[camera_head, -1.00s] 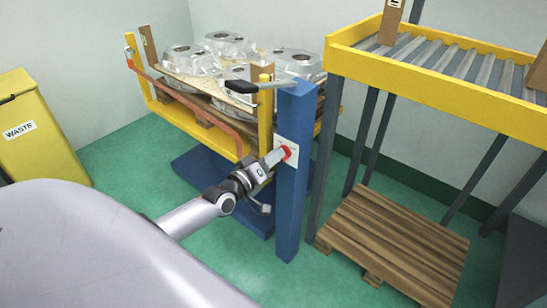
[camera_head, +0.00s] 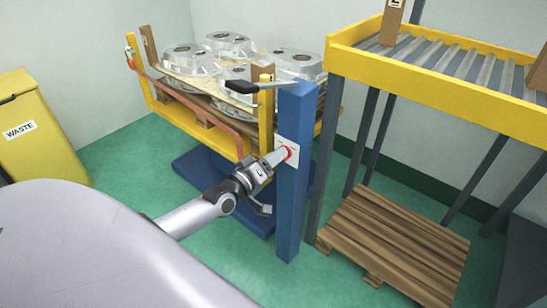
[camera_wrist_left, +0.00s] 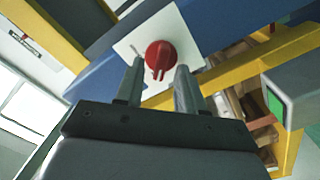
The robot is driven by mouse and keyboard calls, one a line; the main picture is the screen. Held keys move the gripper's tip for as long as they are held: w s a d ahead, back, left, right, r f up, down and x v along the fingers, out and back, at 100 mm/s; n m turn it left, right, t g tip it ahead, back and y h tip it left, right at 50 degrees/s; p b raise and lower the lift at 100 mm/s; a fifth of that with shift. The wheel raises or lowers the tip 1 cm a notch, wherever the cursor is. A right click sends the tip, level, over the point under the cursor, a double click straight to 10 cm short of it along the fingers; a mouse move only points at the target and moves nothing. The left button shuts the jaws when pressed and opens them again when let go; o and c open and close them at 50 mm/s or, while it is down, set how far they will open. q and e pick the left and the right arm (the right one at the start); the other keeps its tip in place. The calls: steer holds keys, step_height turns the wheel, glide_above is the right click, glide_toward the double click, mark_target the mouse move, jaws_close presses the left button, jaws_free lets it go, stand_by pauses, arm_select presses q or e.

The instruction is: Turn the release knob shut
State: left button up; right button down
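The red release knob (camera_wrist_left: 160,55) is round with a raised grip and sits on a white plate (camera_wrist_left: 128,48) on the blue post. In the head view the knob (camera_head: 287,151) is mostly hidden behind my left gripper (camera_head: 280,155). In the left wrist view my left gripper (camera_wrist_left: 160,68) is open, with its two fingertips on either side of the knob's lower part. A gap seems to show beside the knob; I cannot tell whether either finger touches it. My right gripper is not in view.
The blue post (camera_head: 294,200) carries a lever with a black handle (camera_head: 242,86) above the knob. Behind it a yellow-railed tipping platform (camera_head: 264,120) holds several aluminium castings (camera_head: 229,44). A roller conveyor (camera_head: 440,95) and wooden pallet (camera_head: 390,240) are at the right.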

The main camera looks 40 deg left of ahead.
arm_select(q)
steer(key=s+p, duration=0.1)
steer(key=s, duration=0.6)
steer(key=shift+a+p, duration=0.25)
steer(key=shift+p, duration=0.15)
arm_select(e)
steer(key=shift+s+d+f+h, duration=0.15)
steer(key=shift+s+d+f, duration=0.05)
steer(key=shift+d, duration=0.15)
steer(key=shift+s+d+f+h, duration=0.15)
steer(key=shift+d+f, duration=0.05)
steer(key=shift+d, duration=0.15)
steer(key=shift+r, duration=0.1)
